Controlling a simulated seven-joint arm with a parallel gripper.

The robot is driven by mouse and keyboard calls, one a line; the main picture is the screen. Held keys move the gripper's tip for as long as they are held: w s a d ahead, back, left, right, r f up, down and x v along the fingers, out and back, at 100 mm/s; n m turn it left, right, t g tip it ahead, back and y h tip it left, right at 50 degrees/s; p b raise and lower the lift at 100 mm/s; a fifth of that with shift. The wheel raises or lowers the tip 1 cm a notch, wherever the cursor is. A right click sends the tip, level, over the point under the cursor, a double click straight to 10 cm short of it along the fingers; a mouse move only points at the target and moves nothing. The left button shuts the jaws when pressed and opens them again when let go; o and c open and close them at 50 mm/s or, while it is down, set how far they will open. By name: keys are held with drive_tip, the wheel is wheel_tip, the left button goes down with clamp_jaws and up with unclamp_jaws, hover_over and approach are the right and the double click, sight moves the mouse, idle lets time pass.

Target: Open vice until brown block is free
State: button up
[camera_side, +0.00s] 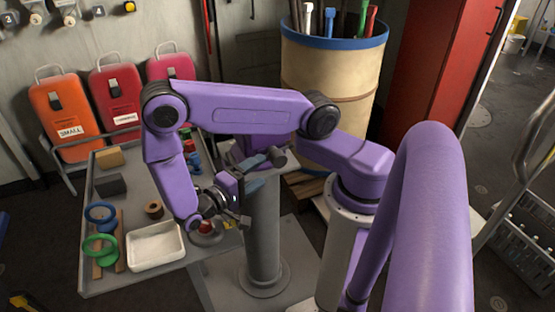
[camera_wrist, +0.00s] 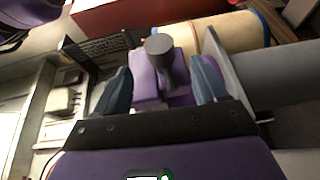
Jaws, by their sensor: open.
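My gripper (camera_side: 262,172) is beside the top of a grey pedestal in the side view. Its two blue-grey fingers are apart, and they also show spread in the wrist view (camera_wrist: 163,78). A dark grey rounded knob on a short stem (camera_wrist: 160,47) shows between the fingers in the wrist view; it looks like part of the vice's handle. I cannot tell whether the fingers touch it. In the side view a dark knob end (camera_side: 277,156) shows by the fingers. The vice's jaws are mostly hidden by my arm and gripper. I cannot make out a brown block in the vice.
A grey table (camera_side: 190,256) at left holds a white tray (camera_side: 155,246), blue ring (camera_side: 100,213), green ring (camera_side: 99,247), tan block (camera_side: 109,157) and dark block (camera_side: 110,185). A large barrel (camera_side: 330,85) stands behind the grey pedestal (camera_side: 263,235).

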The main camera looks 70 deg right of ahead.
sight(278, 160)
drive_tip(key=x, duration=0.8)
drive_tip(key=shift+d, duration=0.1)
drive_tip(key=c, duration=0.9)
